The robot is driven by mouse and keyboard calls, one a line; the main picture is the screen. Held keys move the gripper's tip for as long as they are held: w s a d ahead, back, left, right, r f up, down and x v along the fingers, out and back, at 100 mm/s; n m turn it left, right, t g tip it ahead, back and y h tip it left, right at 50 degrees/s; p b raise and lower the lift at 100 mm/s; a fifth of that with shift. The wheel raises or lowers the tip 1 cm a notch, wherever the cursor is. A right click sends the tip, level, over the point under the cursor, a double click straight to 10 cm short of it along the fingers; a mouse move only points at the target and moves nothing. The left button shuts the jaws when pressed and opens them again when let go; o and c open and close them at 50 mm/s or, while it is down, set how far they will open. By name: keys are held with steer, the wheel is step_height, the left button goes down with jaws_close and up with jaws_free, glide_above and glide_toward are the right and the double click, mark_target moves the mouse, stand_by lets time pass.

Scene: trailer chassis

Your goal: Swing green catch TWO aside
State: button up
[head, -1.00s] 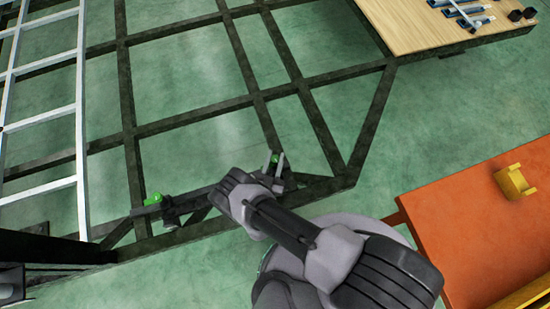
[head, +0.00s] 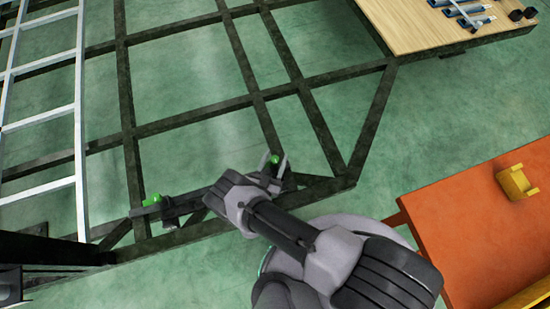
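Two green catches show on the dark chassis frame in the head view. One green catch (head: 152,200) is at the left on the front beam, with a dark bracket beside it. The other green catch (head: 275,159) is further right, near the frame's front corner. I cannot read which one is marked TWO. My gripper (head: 273,164) is at the right catch, with its two grey fingers apart and the green knob appearing between them. Contact cannot be made out. My wrist and arm hide part of the beam below.
The dark trailer frame (head: 205,125) has open bays above the green floor. A pale ladder-like rack (head: 80,150) stands at the left. A wooden board (head: 420,25) with tools lies at top right. An orange table (head: 465,215) with a yellow bracket (head: 515,182) is at the right.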

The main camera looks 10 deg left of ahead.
steer(key=s+a+p, duration=0.2)
steer(key=s, duration=1.5)
steer(key=shift+s, duration=0.2)
